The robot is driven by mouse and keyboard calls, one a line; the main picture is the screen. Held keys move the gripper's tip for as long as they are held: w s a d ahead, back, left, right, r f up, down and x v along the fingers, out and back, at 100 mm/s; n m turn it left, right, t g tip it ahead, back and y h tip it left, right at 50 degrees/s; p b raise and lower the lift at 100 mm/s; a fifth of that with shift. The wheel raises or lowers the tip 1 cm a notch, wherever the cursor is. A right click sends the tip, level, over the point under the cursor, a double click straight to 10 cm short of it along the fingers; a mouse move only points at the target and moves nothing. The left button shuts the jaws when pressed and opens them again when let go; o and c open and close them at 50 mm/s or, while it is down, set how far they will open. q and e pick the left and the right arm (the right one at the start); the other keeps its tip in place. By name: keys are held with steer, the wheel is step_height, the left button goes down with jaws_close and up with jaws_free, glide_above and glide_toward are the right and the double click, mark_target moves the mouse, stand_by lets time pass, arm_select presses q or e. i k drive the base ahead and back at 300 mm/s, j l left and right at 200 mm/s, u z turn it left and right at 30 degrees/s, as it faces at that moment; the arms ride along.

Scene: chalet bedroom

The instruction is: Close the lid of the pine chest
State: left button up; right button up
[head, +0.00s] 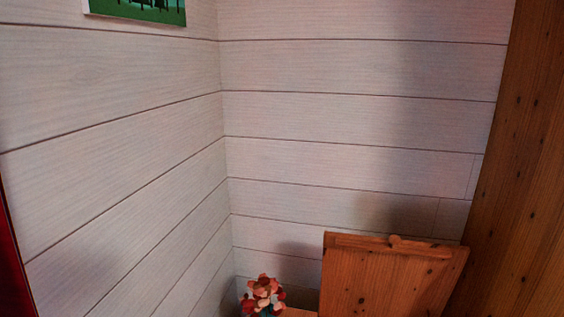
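The raised lid of the pine chest (385,280) shows at the bottom right of the head view. It is orange-brown knotty wood and stands up, open, in front of the white plank wall. The lower part of the lid and the chest's body are cut off by the bottom of the picture. Neither of my grippers is in view.
A bunch of red and pink flowers (263,293) stands left of the lid, near the wall corner. A tall pine panel (525,170) rises at the right. White plank walls (340,120) meet behind. A green picture (140,10) hangs at top left.

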mark_target(362, 276)
steer(key=k+l, duration=0.1)
steer(key=l, duration=0.35)
steer(key=k+l, duration=0.1)
steer(key=l, duration=0.3)
steer(key=k+l, duration=0.1)
steer(key=l, duration=0.35)
steer(key=k+l, duration=0.15)
steer(key=l, duration=0.25)
